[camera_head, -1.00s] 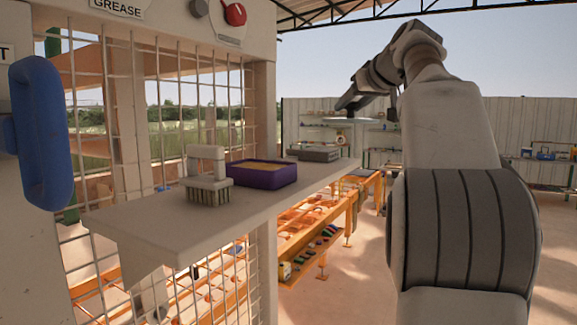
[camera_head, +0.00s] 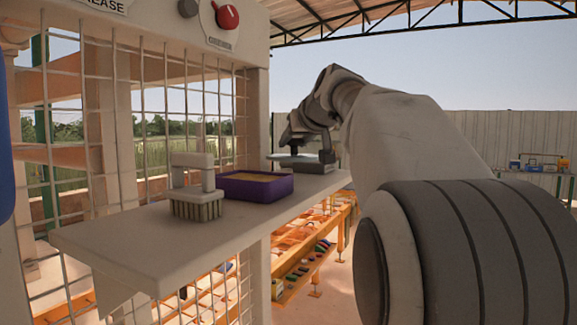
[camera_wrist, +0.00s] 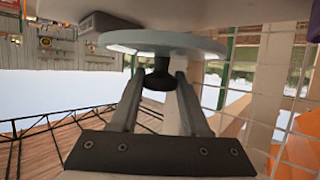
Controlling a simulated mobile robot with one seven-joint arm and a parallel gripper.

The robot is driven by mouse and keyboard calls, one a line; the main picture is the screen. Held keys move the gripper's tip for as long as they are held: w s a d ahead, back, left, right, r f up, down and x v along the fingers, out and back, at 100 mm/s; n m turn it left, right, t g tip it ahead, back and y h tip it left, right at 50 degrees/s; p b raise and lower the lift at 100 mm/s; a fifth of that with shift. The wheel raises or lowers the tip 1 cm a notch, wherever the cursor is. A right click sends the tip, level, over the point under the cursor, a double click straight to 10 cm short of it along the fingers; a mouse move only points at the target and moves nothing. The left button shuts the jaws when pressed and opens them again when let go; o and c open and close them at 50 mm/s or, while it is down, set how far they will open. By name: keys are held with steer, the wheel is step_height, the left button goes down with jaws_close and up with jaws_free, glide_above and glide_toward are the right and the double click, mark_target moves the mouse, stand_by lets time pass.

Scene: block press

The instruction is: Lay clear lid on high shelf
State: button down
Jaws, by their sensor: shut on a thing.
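The clear lid (camera_wrist: 165,42) is a pale round disc with a dark knob (camera_wrist: 158,79). My gripper (camera_wrist: 160,72) is shut on that knob, and the disc is roughly level. In the head view my gripper (camera_head: 297,139) is over the far end of the high shelf (camera_head: 130,240). The lid's pale edge (camera_head: 282,156) shows there, close to a grey flat box (camera_head: 318,164). The shelf's pale surface (camera_wrist: 215,10) also shows beyond the lid in the wrist view. I cannot tell whether the lid touches the shelf.
A brush (camera_head: 195,190) stands on the shelf, with a purple tray (camera_head: 262,190) between it and the far end. The grey box (camera_wrist: 103,24) is beside the lid in the wrist view. A wire mesh wall (camera_head: 150,110) runs along the shelf's left side. The shelf's near part is bare.

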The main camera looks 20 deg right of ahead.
steer(key=shift+w+a+f, duration=0.15)
steer(key=shift+a+f, duration=0.25)
steer(key=shift+a, duration=0.2)
steer(key=shift+f, duration=1.95)
steer(key=shift+b, duration=0.3)
steer(key=shift+f, duration=0.2)
steer(key=shift+c, duration=1.9)
jaws_free()
steer(key=shift+r, duration=0.1)
